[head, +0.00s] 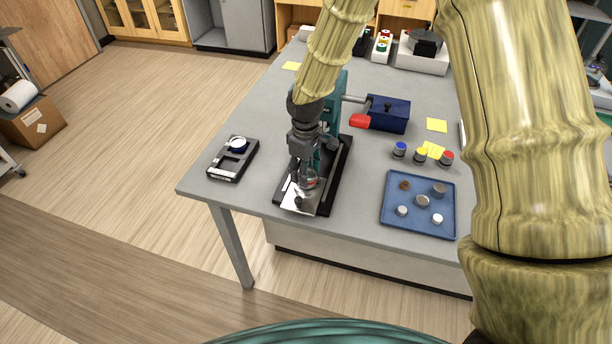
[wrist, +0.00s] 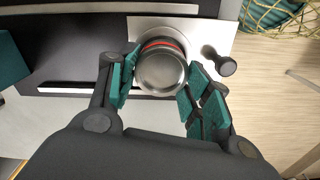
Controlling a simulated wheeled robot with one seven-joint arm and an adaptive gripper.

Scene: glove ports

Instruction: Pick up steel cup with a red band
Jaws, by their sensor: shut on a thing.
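The steel cup with a red band (wrist: 160,72) is between the fingers of my gripper (wrist: 158,90) in the wrist view, with the red band showing near its rim. The green finger pads sit on both sides of it, and my gripper is shut on it. In the head view my gripper (head: 306,165) points down over the press-like device, and the cup (head: 309,181) shows small and partly hidden below it. The cup is over a bright metal plate (head: 294,196); I cannot tell whether it touches the plate.
The teal device stands on a black base (head: 333,184), with a blue box and red handle (head: 388,113) behind. A black tray (head: 226,176) lies to the left. A blue tray (head: 390,222) with several small pieces and three capped jars (head: 421,156) are right. A black knob (wrist: 226,66) is beside the cup.

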